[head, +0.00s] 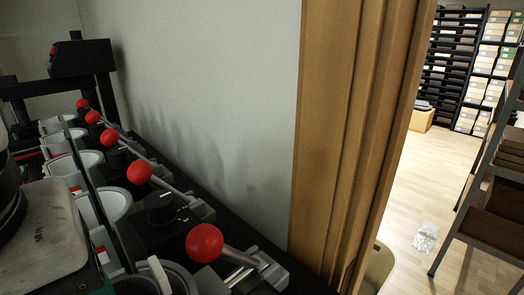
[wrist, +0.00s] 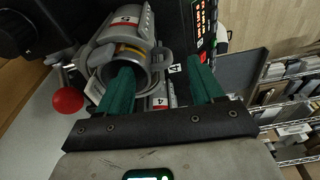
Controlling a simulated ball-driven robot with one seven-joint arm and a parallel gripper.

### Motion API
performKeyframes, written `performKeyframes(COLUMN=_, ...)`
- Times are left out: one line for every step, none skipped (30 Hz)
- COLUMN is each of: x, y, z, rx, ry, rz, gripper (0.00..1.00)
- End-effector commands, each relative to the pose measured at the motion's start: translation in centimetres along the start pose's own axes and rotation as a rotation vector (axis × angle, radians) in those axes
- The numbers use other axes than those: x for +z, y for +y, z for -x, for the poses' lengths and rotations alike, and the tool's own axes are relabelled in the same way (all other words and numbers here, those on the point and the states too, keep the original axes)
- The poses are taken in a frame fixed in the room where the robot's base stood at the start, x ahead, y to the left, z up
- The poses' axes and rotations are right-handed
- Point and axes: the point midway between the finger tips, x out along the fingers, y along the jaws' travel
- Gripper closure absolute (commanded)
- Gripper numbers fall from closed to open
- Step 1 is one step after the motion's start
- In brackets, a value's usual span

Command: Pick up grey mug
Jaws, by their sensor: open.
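In the wrist view, a grey mug (wrist: 139,78) sits with its round mouth toward me, in or against a grey press clamp (wrist: 127,36) with a red "5" label. My gripper (wrist: 160,64) has two green fingers spread wide apart. The left finger overlaps the mug's mouth and seems to reach into it. The right finger is outside, right of the mug's wall. Whether either finger touches the mug I cannot tell. In the head view my gripper's grey body is at the lower left, and its fingertips are hidden.
In the head view, a row of presses with red ball handles (head: 139,171) and white-grey cups (head: 113,203) runs along the wall. A wooden door frame (head: 345,120) stands to the right. Beyond it are open floor (head: 400,205) and shelving (head: 495,170).

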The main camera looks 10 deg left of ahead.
Motion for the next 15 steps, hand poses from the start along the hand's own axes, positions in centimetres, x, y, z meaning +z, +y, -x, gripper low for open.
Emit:
performKeyframes(x=0.0, y=0.0, z=-0.3, rx=0.0, ry=-0.001, rz=0.0, gripper=0.33)
performKeyframes(x=0.0, y=0.0, z=-0.5, rx=0.0, ry=0.0, rz=0.001, gripper=0.33)
performKeyframes(x=0.0, y=0.0, z=-0.7, rx=0.0, ry=0.0, rz=0.001, gripper=0.33)
performKeyframes(x=0.0, y=-0.1, z=-0.8, rx=0.0, ry=0.0, rz=0.001, gripper=0.33)
performKeyframes(x=-0.1, y=-0.1, z=-1.0, rx=0.0, ry=0.0, rz=0.002, gripper=0.33)
performKeyframes(x=-0.1, y=-0.1, z=-1.4, rx=-0.001, ry=-0.001, rz=0.002, gripper=0.33)
performKeyframes(x=-0.1, y=-0.1, z=-1.8, rx=-0.001, ry=-0.001, rz=0.001, gripper=0.33)
performKeyframes(x=-0.2, y=-0.1, z=-2.2, rx=0.0, ry=-0.001, rz=0.001, gripper=0.33)
performKeyframes(x=-0.2, y=-0.1, z=-2.7, rx=-0.001, ry=-0.001, rz=0.001, gripper=0.33)
performKeyframes(x=-0.3, y=-0.1, z=-3.2, rx=-0.001, ry=-0.001, rz=0.001, gripper=0.33)
performKeyframes(x=-0.3, y=-0.1, z=-3.6, rx=0.0, ry=-0.001, rz=0.001, gripper=0.33)
performKeyframes(x=-0.3, y=-0.1, z=-4.3, rx=0.0, ry=-0.001, rz=0.001, gripper=0.33)
performKeyframes(x=-0.3, y=-0.1, z=-4.6, rx=0.0, ry=0.0, rz=0.001, gripper=0.33)
performKeyframes(x=-0.3, y=-0.1, z=-5.0, rx=0.001, ry=0.0, rz=0.001, gripper=0.33)
performKeyframes(x=-0.3, y=0.0, z=-5.3, rx=0.001, ry=0.0, rz=0.0, gripper=0.33)
